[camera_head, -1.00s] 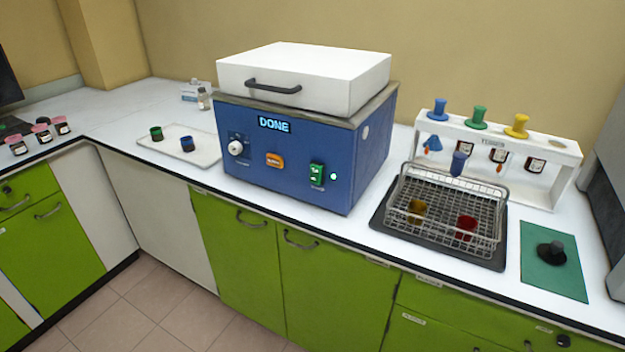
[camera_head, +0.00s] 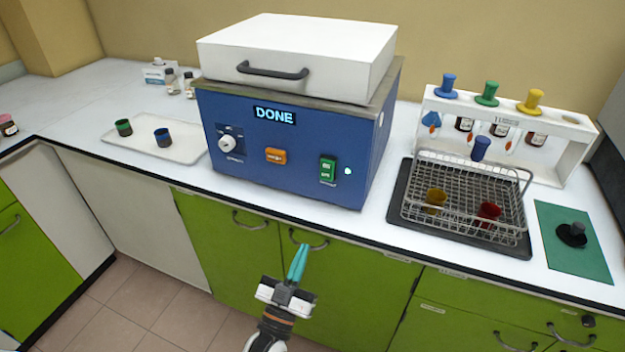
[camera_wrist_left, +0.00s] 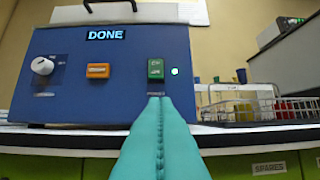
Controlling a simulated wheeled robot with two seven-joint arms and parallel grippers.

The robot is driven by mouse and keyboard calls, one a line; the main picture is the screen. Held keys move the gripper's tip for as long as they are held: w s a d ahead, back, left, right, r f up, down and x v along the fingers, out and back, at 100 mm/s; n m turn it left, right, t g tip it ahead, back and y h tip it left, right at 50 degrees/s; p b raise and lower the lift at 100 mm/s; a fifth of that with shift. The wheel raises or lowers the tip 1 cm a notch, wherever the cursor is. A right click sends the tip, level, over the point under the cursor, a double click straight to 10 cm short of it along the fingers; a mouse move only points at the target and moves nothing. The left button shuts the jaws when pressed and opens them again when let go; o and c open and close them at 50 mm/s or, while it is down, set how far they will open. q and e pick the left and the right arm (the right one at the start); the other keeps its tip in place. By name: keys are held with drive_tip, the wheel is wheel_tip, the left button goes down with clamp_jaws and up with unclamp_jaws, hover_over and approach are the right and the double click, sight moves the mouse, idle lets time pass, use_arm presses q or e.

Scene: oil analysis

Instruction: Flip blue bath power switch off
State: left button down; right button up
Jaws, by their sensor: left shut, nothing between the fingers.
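The blue bath (camera_head: 290,178) stands on the white counter with its white lid shut and "DONE" on its display. Its green power switch (camera_head: 327,168) is at the right of the front panel, with a small white light (camera_head: 348,171) lit beside it. The switch also shows in the left wrist view (camera_wrist_left: 156,70), just beyond the fingertips. My left gripper (camera_head: 299,250) is shut and empty, with teal fingers together, below the counter edge in front of the cabinets. The fingers (camera_wrist_left: 158,105) point up at the panel and look apart from the switch. My right gripper is not in view.
An orange button (camera_head: 275,155) and a white knob (camera_head: 227,144) sit left of the switch. A wire basket (camera_head: 470,195) on a dark tray and a white rack (camera_head: 575,150) stand to the right. A white tray (camera_head: 185,152) with cups is at the left. The counter front edge (camera_head: 300,230) lies below the bath.

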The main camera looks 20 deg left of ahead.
use_arm(q)
drive_tip(key=r, duration=0.2)
drive_tip(key=r+t, duration=0.1)
drive_tip(key=shift+s+a+r, duration=0.15)
drive_tip(key=shift+a+r, duration=0.1)
drive_tip(key=shift+r, duration=0.1)
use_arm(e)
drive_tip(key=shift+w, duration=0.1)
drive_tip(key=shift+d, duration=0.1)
use_arm(q)
drive_tip(key=p, duration=0.3)
approach(326, 171)
wheel_tip(326, 171, up, 4)
drive_tip(key=shift+w+d+f, duration=0.1)
drive_tip(key=shift+w+f, duration=0.15)
drive_tip(key=shift+w, duration=0.95)
drive_tip(key=shift+w+f, duration=0.2)
drive_tip(key=shift+w, duration=1.05)
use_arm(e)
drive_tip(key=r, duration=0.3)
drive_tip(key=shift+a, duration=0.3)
